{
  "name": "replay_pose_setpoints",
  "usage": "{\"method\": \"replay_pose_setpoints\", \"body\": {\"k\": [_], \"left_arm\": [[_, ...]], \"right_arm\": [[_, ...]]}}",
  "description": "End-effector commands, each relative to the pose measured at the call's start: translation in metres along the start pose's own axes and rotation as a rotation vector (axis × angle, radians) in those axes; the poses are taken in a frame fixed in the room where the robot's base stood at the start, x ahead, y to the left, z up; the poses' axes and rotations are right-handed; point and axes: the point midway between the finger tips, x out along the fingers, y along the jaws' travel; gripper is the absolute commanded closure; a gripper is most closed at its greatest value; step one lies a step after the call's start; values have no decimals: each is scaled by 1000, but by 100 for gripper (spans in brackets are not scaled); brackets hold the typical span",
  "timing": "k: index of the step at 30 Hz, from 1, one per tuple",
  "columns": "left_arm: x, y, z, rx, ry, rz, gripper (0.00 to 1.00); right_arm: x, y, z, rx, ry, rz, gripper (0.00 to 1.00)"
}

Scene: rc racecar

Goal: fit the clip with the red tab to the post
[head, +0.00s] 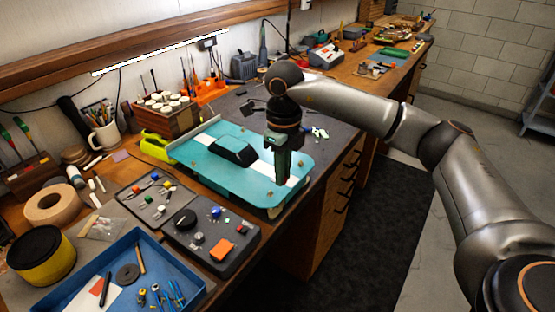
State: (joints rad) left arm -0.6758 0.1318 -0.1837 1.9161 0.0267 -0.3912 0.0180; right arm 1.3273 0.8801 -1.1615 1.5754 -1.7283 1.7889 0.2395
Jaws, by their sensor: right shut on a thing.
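The racecar's teal body shell (215,168), with a white stripe and a black cockpit, lies on the grey mat of the workbench. Small posts stick up near its corners, too small to make out clearly. My right gripper (284,178) points down over the right end of the shell. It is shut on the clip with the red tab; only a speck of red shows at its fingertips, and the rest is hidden. I cannot tell whether the clip touches a post. My left gripper is not in view.
A dark tray (140,203) holds small pieces with coloured tabs. Beside it a grey tray (190,250) holds knobs and an orange block. A blue bin (181,266) with tools stands at the front. A wooden rack stands behind the shell. The floor right of the bench is clear.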

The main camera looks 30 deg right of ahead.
Motion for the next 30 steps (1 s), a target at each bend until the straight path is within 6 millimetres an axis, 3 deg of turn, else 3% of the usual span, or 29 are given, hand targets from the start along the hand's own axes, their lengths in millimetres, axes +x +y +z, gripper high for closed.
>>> {"method": "replay_pose_setpoints", "body": {"k": [14, 30], "left_arm": [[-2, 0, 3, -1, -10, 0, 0], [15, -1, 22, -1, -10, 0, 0]], "right_arm": [[-1, -1, 0, 26, 2, 2, 100], [34, 0, 0, 24, 2, 2, 100]]}}
